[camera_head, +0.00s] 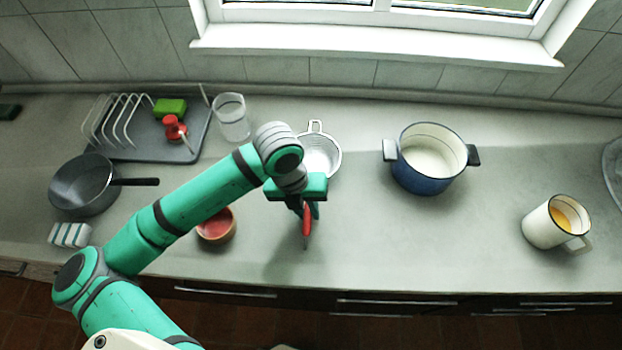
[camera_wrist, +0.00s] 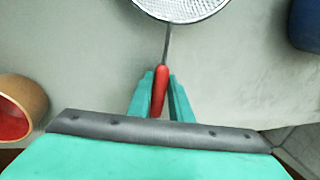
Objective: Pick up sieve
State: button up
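The sieve has a round pale mesh bowl (camera_head: 322,152) with a small wire loop at its far rim, and a thin rod leading to a red handle (camera_head: 306,228). In the wrist view the mesh bowl (camera_wrist: 182,8) is cut off at the top, and the red handle (camera_wrist: 159,90) lies between my two green fingers. My gripper (camera_head: 309,208) is over the handle, and the fingers (camera_wrist: 161,84) sit close against both its sides, shut on it. The wrist hides part of the rod in the head view. I cannot tell whether the sieve is clear of the counter.
A terracotta bowl (camera_head: 216,226) stands left of my gripper. A blue pot (camera_head: 428,172) is to the right, with a mug (camera_head: 543,226) beyond it. A clear glass (camera_head: 232,120), a dish rack (camera_head: 145,142) and a dark pan (camera_head: 82,188) are left. The counter's front middle is clear.

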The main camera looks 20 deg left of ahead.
jog(key=shift+f, duration=0.2)
grip_shut()
jog(key=shift+r, duration=0.15)
